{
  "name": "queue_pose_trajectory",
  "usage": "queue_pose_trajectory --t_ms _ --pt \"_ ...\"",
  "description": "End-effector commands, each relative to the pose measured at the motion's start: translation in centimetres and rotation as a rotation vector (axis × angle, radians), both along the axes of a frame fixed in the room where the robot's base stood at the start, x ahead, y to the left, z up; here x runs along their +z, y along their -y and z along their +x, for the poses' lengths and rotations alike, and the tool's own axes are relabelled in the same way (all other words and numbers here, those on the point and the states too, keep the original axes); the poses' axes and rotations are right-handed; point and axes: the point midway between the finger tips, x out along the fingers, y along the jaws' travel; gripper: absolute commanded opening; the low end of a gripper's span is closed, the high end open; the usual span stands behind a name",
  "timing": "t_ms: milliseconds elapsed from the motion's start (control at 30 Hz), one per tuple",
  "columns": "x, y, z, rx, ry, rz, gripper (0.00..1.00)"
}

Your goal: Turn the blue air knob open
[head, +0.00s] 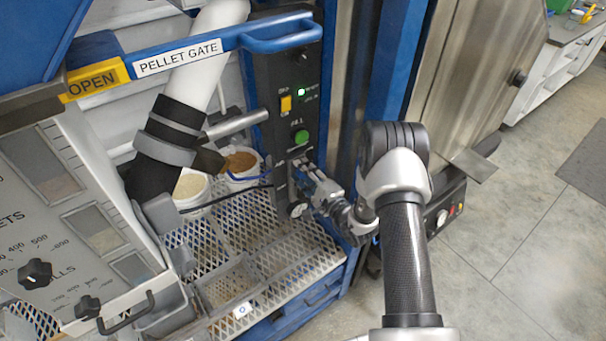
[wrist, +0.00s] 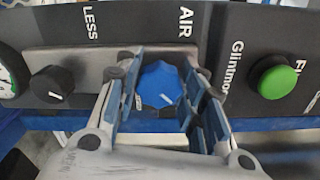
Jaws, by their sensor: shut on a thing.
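The blue air knob (wrist: 160,84) sits on the dark panel under the word AIR in the wrist view. A short white mark shows on its face, toward the lower right in the picture. My gripper (wrist: 158,92) has one finger on each side of the knob and is shut on it. In the head view my gripper (head: 299,168) reaches the front of the black control panel (head: 262,92), below the green button. It hides the knob there.
The green button (wrist: 277,80) is to the right of the knob. A small black knob (wrist: 52,87) and a gauge (wrist: 8,80) are to the left. In the head view, a blue PELLET GATE handle (head: 280,38) juts out above, and a mesh shelf (head: 250,225) lies below.

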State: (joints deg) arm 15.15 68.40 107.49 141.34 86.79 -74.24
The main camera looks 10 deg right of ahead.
Motion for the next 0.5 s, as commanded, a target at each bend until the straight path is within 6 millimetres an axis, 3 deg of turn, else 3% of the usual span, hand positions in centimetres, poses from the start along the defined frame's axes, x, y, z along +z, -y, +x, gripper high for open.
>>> queue_pose_trajectory --t_ms 500 --pt "-0.04 0.01 -0.01 -0.001 0.019 -0.046 0.13"
